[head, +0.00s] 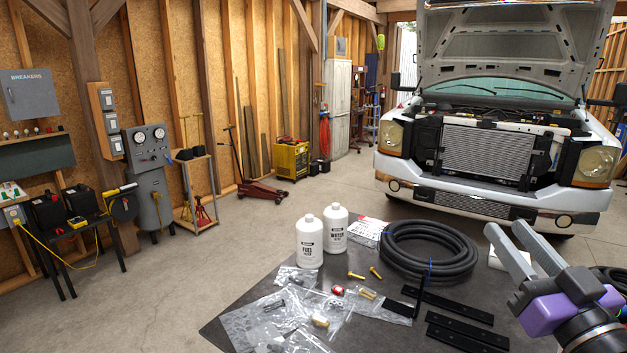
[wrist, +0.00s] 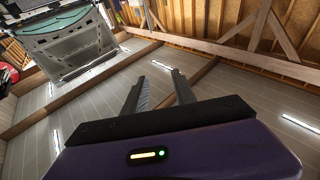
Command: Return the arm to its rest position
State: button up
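My gripper (head: 523,249) shows at the lower right of the head view, with two grey fingers pointing up and to the left. The fingers are apart and nothing is between them. In the wrist view my gripper (wrist: 158,85) also shows open and empty, with its fingers against the ceiling and rafters. The purple wrist body fills the bottom of the wrist view. In the head view the fingers overlap the right part of the dark table (head: 240,318). I cannot tell their height above it.
On the table are two white bottles (head: 309,242), a coiled black hose (head: 428,248), black metal bars (head: 455,305) and plastic bags with small parts (head: 270,310). A white pickup (head: 480,205) with its hood raised stands behind. Open concrete floor (head: 200,265) lies left of the table.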

jog(key=s+a+f+m+g+h, duration=0.1)
jog(key=s+a+f+m+h, duration=0.1)
jog(key=s+f, duration=0.9)
jog(key=s+a+f+m+g+h+b, duration=0.1)
jog(key=s+a+f+m+h, duration=0.2)
jog(key=s+f, duration=0.8)
jog(key=s+m+h, duration=0.2)
jog(key=s, duration=0.1)
jog(key=shift+a+f+g+b, duration=0.2)
jog(key=shift+f+g+b, duration=0.1)
jog(key=shift+g, duration=0.1)
jog(key=s+a+f+n+g+y, duration=0.1)
jog(key=s+f, duration=0.1)
jog(key=s, duration=0.2)
jog(key=s+a+f+n+g+y, duration=0.1)
jog(key=s+f+n+y, duration=0.1)
jog(key=s+f, duration=0.1)
jog(key=s+a+f+n+g+y, duration=0.1)
jog(key=s+f+n+y, duration=0.1)
jog(key=s, duration=0.3)
jog(key=shift+s+a+f+g+b, duration=0.15)
jog(key=shift+s+a+f+b, duration=0.05)
jog(key=shift+f, duration=0.2)
jog(key=shift+s+a+f+g+b, duration=0.15)
jog(key=shift+s+f, duration=0.05)
jog(key=shift+f, duration=0.15)
jog(key=shift+c, duration=0.4)
jog(key=shift+a+n, duration=0.15)
jog(key=shift+n, duration=0.15)
